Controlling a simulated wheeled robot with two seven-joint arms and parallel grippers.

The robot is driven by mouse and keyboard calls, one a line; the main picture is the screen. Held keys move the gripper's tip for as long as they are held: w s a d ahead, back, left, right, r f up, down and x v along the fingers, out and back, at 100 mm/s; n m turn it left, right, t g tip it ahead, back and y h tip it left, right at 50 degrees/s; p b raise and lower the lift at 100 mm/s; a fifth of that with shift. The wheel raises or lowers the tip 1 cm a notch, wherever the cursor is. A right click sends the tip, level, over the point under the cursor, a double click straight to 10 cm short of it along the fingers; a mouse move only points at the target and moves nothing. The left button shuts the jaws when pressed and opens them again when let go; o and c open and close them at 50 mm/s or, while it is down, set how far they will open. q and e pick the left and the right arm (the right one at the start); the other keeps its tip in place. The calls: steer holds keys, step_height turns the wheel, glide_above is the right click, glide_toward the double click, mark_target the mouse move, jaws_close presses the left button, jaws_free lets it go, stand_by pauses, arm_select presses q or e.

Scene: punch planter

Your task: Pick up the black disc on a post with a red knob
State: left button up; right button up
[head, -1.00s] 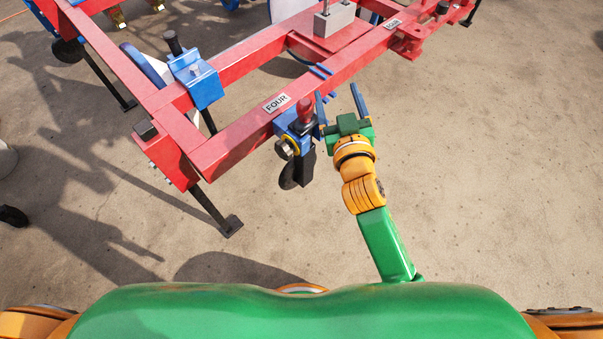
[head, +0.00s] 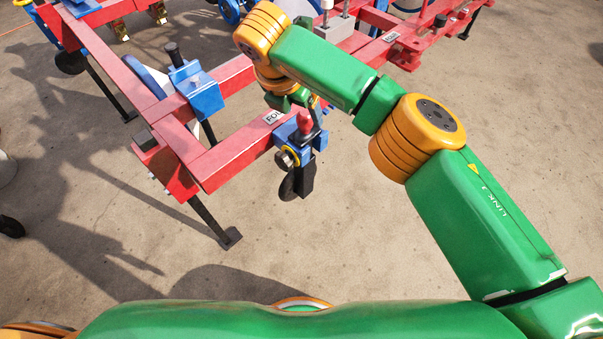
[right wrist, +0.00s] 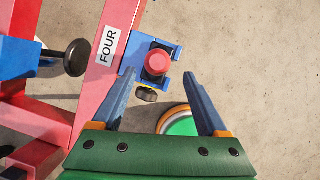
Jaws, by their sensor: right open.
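In the right wrist view the knob (right wrist: 157,62) shows from above, just beyond and between the finger tips. My right gripper (right wrist: 157,82) is open and empty, its two blue fingers spread to either side. In the head view it is mostly hidden behind my own wrist, close above the knob. My left gripper is out of view.
The red frame bar with a "FOUR" label (right wrist: 108,46) runs close beside the bracket. A black knob (right wrist: 77,57) stands on the frame's other side. A dark support leg (head: 215,220) reaches the floor. The concrete floor (head: 370,240) in front is bare.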

mark_target(303, 114)
steer(key=x, duration=0.5)
steer(key=shift+w, duration=0.4)
jaws_close()
